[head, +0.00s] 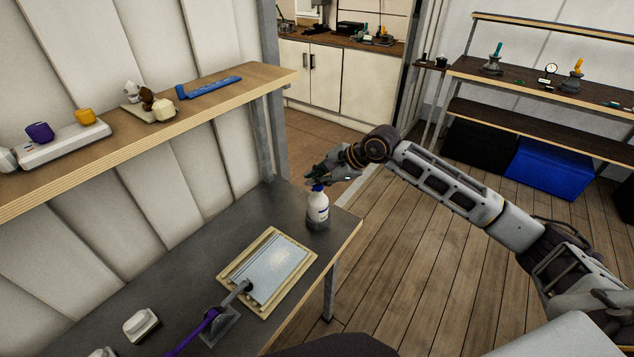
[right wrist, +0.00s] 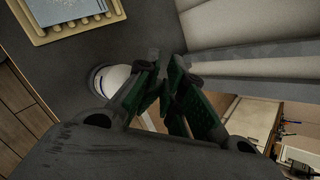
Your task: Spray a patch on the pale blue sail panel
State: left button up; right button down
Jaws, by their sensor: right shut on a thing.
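The pale blue sail panel (head: 268,270) lies in a cream tray-like frame (head: 233,283) on the dark worktable. A corner of it shows in the right wrist view (right wrist: 70,12). In the right wrist view the green-padded fingers (right wrist: 168,80) are close together, and the white bottle (right wrist: 108,80) is partly hidden behind one finger. My left gripper is not in view.
A small white block (head: 141,325) lies to the left. A wooden shelf (head: 225,95) with cups and small items overhangs the table's back. The surface between bottle and frame is clear.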

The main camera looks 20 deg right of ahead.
jog(key=shift+w+d+r, duration=0.1)
jog(key=shift+d+r, duration=0.25)
jog(key=shift+r, duration=0.35)
jog(key=shift+a+r+p, duration=0.2)
jog(key=shift+r+p, duration=0.35)
jog(key=shift+r, duration=1.15)
